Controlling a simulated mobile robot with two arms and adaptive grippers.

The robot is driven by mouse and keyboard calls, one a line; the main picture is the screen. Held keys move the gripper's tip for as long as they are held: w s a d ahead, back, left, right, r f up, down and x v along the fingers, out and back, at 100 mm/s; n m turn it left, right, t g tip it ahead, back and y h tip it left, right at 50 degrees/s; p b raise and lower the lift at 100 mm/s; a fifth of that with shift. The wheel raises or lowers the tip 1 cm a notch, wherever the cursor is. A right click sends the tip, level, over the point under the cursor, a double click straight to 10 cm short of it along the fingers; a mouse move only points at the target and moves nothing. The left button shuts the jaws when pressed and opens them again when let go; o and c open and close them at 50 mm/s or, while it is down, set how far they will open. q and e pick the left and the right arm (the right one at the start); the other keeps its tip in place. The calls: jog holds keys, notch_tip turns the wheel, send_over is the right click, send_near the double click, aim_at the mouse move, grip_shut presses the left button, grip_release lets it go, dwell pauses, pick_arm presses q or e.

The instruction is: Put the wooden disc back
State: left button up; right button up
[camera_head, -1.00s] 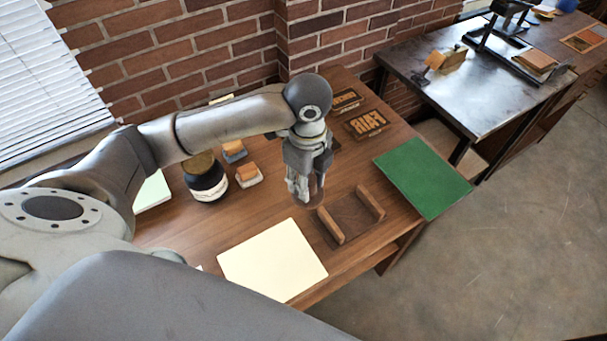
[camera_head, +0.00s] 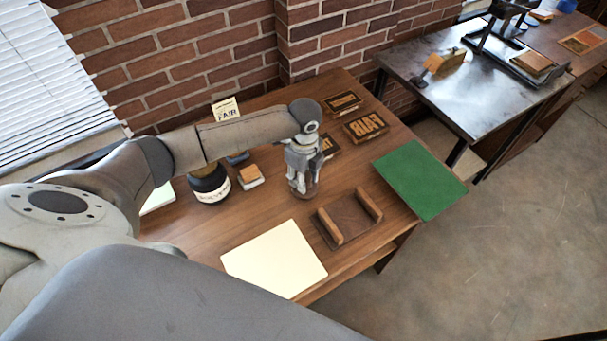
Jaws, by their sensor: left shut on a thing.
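My left gripper (camera_head: 301,187) points down above the wooden table (camera_head: 195,232), just left of the wooden rack with two raised bars (camera_head: 347,217). It is shut on a thin, brownish rounded thing (camera_head: 313,190), seemingly the wooden disc, largely hidden by the fingers. I cannot tell whether the disc touches the table. My right gripper is not in view.
A cream sheet (camera_head: 273,258) lies at the front and a green mat (camera_head: 421,178) at the right. Letter blocks (camera_head: 365,129) lie at the back. A small block with a wooden top (camera_head: 250,176) is beside the jar. Another table with a press (camera_head: 500,40) stands at the right.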

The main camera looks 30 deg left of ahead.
pick_arm(q)
jog(key=shift+f, duration=0.15)
jog(key=o, duration=1.1)
notch_tip(320, 180, up, 11)
jog(key=shift+w+r+b, duration=0.1)
jog(key=shift+b, duration=0.9)
jog(key=shift+r, duration=0.6)
